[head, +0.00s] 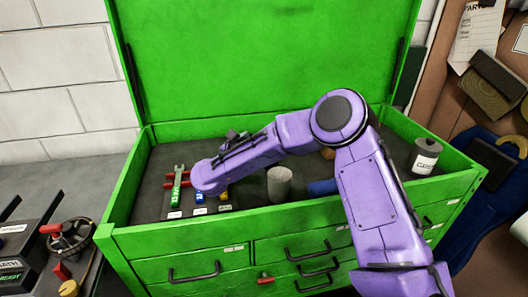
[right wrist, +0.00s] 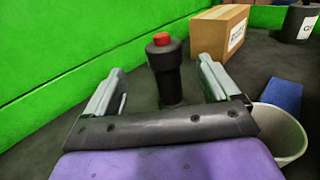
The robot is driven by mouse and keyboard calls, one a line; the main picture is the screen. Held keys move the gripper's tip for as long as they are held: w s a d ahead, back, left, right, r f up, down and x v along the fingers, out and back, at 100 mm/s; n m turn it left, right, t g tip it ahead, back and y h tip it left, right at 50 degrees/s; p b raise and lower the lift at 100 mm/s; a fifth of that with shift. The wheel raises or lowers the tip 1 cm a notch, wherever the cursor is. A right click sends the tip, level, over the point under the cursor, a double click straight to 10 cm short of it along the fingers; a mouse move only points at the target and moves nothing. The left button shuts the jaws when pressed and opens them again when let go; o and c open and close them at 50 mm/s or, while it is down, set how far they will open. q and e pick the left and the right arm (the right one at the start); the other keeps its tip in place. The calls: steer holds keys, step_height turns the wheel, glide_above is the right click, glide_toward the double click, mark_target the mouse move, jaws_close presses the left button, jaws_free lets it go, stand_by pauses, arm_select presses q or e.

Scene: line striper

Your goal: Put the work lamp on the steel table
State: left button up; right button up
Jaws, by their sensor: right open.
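A black upright cylinder with a red top (right wrist: 164,70), which looks like the work lamp, stands in the green tool chest in the right wrist view. My right gripper (right wrist: 160,66) is open, with its two grey fingers to either side of it. I cannot tell whether they touch it. In the head view my purple right arm reaches into the chest and hides most of the gripper and lamp. A grey tabletop (head: 52,185) lies left of the chest; I cannot tell whether it is the steel table. My left gripper is not in view.
The green chest (head: 185,243) has raised walls and an open lid. Inside are a wrench (head: 177,187), a grey cylinder (head: 279,183), a blue item (head: 323,187), a cardboard box (right wrist: 218,32) and a labelled canister (head: 425,157). A wheel-like device (head: 70,238) stands at the left.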

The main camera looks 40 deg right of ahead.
steer(key=p+x, duration=0.1)
steer(key=x, duration=0.2)
steer(key=f+p+x, duration=0.1)
steer(key=x, duration=0.2)
steer(key=p+x, duration=0.1)
steer(key=x, duration=0.2)
steer(key=shift+s+d+f+p, duration=0.15)
steer(key=shift+d+f+p, duration=0.15)
steer(key=shift+d+p, duration=0.1)
steer(key=shift+d+f, duration=0.2)
steer(key=shift+d, duration=0.2)
steer(key=shift+a, duration=0.1)
steer(key=c, duration=0.4)
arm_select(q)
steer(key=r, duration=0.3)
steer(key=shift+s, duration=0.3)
arm_select(e)
steer(key=shift+r, duration=0.15)
steer(key=c, duration=1)
